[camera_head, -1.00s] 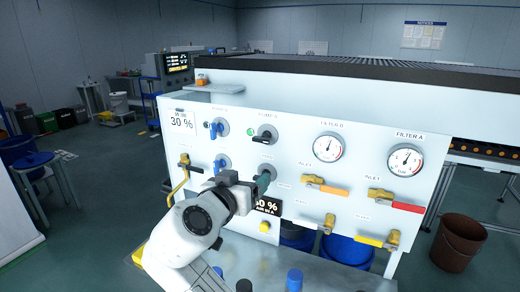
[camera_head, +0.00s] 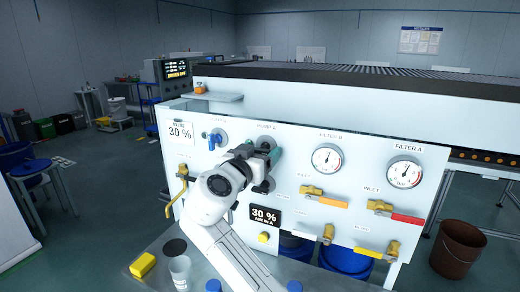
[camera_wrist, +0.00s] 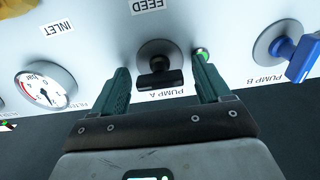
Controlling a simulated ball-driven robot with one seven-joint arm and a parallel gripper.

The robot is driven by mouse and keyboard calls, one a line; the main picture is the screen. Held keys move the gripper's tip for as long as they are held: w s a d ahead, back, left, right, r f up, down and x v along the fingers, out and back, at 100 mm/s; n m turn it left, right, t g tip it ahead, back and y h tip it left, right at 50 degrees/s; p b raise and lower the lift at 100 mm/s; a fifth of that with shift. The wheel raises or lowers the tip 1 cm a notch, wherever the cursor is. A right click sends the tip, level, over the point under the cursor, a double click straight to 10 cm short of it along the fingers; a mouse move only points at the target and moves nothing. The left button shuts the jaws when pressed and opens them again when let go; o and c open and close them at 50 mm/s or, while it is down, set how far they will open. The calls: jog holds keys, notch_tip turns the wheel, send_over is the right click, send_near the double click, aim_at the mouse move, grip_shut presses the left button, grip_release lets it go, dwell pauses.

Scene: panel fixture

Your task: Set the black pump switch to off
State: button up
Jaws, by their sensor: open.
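The black pump switch (camera_wrist: 158,72) is in the wrist view, on a round grey base above the upside-down PUMP A label. Its handle lies roughly crosswise in that view. My gripper (camera_wrist: 161,66) is open, with one green finger on each side of the switch and gaps between. Contact with the panel cannot be told. In the head view my gripper (camera_head: 270,151) is at the panel's upper row and largely hides the switch.
The blue PUMP B switch (camera_wrist: 300,58) is beside it; it also shows in the head view (camera_head: 215,140). A lit green lamp (camera_wrist: 203,53) is close to one finger. Gauges (camera_head: 327,158) and yellow valves (camera_head: 322,196) are to the right on the panel.

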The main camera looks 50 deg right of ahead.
jog(key=shift+w+d, duration=0.1)
jog(key=shift+d, duration=0.15)
jog(key=c, duration=1)
jog(key=shift+c, duration=0.2)
